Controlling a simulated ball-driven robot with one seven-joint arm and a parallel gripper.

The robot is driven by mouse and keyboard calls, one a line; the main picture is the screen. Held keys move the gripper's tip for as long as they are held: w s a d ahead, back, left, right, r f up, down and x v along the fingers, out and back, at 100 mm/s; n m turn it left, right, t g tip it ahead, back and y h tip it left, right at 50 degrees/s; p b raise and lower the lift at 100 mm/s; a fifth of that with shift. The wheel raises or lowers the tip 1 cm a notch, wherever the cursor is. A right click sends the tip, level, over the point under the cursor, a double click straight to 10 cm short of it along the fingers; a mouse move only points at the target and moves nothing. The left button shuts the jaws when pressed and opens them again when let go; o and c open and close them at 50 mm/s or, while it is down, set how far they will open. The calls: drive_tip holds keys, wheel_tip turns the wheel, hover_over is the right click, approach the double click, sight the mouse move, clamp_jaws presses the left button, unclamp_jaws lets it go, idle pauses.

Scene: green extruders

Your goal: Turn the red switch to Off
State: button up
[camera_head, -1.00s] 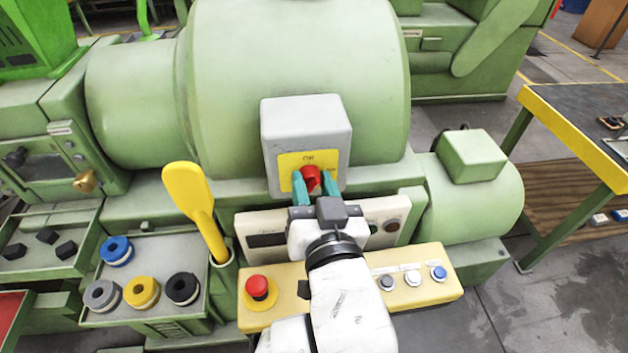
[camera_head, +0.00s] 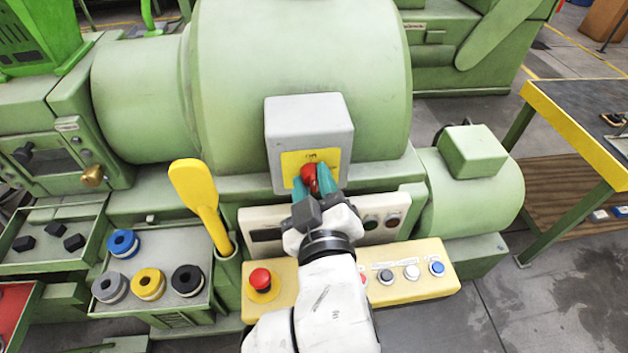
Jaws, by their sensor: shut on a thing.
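The red switch (camera_head: 309,174) is a knob on a yellow plate (camera_head: 291,161) on the front of a grey box (camera_head: 310,115). The box is mounted on the green extruder. My gripper (camera_head: 312,187) has teal fingers, one on each side of the red knob, and is shut on it. The gripper is rolled, with its left finger lower on the knob's left and its right finger close on the right. The lettering above the knob is too small to read surely, and the fingers hide part of the knob.
A yellow panel (camera_head: 400,292) below has a red mushroom button (camera_head: 260,279) and several small buttons. A yellow lever (camera_head: 198,200) stands to the left, near a tray (camera_head: 190,310) of coloured rings. A workbench (camera_head: 580,130) is at the right, with open floor before it.

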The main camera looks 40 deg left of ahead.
idle(0.4)
drive_tip(key=o, duration=1)
drive_tip(key=shift+o, duration=0.2)
drive_tip(key=shift+s+d, duration=0.1)
drive_tip(key=f+b+v, duration=0.1)
drive_tip(key=b+v, duration=0.1)
drive_tip(key=v, duration=0.8)
drive_tip(key=shift+s+d+r, duration=0.2)
drive_tip(key=shift+s+r, duration=0.05)
drive_tip(key=shift+r, duration=0.3)
